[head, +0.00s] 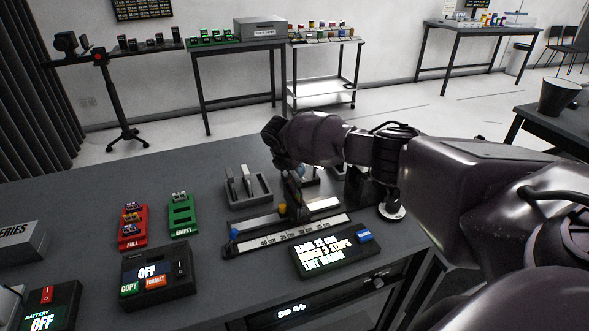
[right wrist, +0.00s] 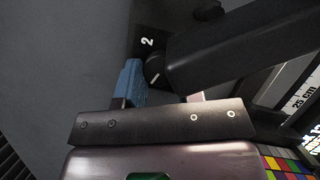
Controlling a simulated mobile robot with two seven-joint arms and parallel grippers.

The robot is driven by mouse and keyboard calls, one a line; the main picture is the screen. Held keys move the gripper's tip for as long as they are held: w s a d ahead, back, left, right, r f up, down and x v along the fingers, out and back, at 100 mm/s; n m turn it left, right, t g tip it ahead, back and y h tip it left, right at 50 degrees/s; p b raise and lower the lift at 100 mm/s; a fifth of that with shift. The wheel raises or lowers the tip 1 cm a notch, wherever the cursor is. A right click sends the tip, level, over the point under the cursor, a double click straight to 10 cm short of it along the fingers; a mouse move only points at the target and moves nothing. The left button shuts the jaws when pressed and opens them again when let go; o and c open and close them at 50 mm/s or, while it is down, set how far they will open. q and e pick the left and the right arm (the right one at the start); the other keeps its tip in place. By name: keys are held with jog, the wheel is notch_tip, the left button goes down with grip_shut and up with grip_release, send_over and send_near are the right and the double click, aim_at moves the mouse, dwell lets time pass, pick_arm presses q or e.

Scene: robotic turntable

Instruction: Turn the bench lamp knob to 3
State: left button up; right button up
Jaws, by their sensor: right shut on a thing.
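My right gripper (head: 292,195) reaches over the bench from the right in the head view; its fingertips are small and partly hidden there. In the right wrist view, the dark bench lamp knob (right wrist: 153,70), with a pale mark on it, is between the fingers beside a blue finger pad. My right gripper (right wrist: 160,88) is shut on this knob. A white "2" (right wrist: 149,42) shows on the dark panel just above the knob. A thick dark lamp part (right wrist: 235,45) crosses in front and hides the other finger. My left gripper is not in view.
On the bench (head: 100,205) lie a slider rail with a cm scale (head: 290,235), a lit text display (head: 330,250), a control box reading OFF (head: 158,275), and red (head: 132,225) and green (head: 183,215) trays. A grey holder (head: 248,190) stands behind the rail. The bench's back left is clear.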

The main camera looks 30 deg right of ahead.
jog(key=m, duration=0.2)
jog(key=m+g, duration=0.1)
jog(key=shift+w+a+f+m+b, duration=0.1)
jog(key=shift+f+m+b, duration=0.05)
jog(key=shift+m+b, duration=0.25)
jog(key=m+g+b, duration=0.1)
jog(key=m, duration=0.2)
jog(key=shift+f+m+g+y, duration=0.1)
jog(key=shift+m+g+y, duration=0.2)
jog(key=shift+m+g, duration=0.1)
jog(key=shift+w+m+g+b, duration=0.1)
jog(key=shift+m+g+b, duration=0.25)
jog(key=shift+m, duration=0.55)
jog(key=shift+m+g+y+b, duration=0.25)
jog(key=shift+m+y+b, duration=0.15)
jog(key=shift+m, duration=1.4)
jog(key=m, duration=0.1)
jog(key=m+g+y+b, duration=0.1)
jog(key=m, duration=0.1)
jog(key=shift+w+d+y, duration=0.1)
jog(key=shift+d+y, duration=0.1)
jog(key=shift+y, duration=0.1)
jog(key=shift+b, duration=0.3)
jog(key=shift+r+m, duration=0.25)
jog(key=shift+m, duration=0.15)
